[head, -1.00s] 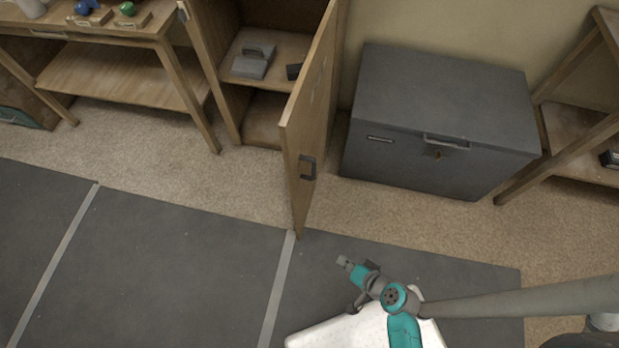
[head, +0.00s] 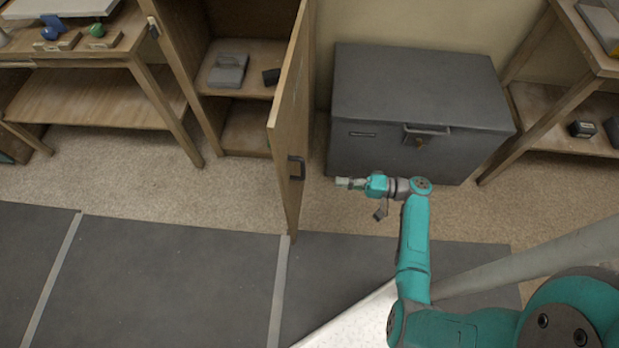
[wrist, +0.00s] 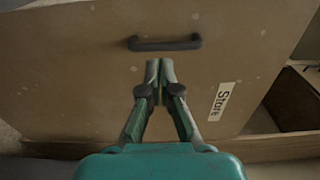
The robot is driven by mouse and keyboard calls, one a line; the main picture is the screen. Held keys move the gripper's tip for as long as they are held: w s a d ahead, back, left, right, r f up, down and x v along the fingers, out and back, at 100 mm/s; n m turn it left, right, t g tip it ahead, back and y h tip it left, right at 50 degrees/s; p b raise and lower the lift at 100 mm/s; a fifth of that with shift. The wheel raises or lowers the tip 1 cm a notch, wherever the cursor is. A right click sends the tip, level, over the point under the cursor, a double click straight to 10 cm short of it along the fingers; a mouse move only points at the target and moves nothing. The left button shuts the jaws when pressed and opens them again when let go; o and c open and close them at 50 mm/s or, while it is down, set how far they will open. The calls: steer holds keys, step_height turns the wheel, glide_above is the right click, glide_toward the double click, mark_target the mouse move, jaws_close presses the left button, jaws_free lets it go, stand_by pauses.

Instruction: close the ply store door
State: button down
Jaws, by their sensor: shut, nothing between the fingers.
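The ply store door (head: 288,130) is a tall wooden panel standing wide open, swung out from the cupboard (head: 240,90). Its dark handle (head: 297,168) is on the door's right-hand face, near the free edge. In the wrist view the door (wrist: 80,80) fills most of the picture, with the handle (wrist: 165,43) and a white "Store" label (wrist: 220,101). My gripper (head: 343,182) is shut and empty, right of the door and pointing at it, with a gap between. It also shows in the wrist view (wrist: 160,66), its fingertips just below the handle.
A grey chest (head: 420,110) stands against the wall right of the door, behind my gripper. A wooden bench (head: 100,85) is at the left and a shelf unit (head: 560,100) at the right. Dark mats (head: 150,270) cover the near floor, which is clear.

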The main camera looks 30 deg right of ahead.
mark_target(288, 176)
steer(key=x, duration=1.3)
steer(key=shift+w+a, duration=0.15)
steer(key=shift+a, duration=0.2)
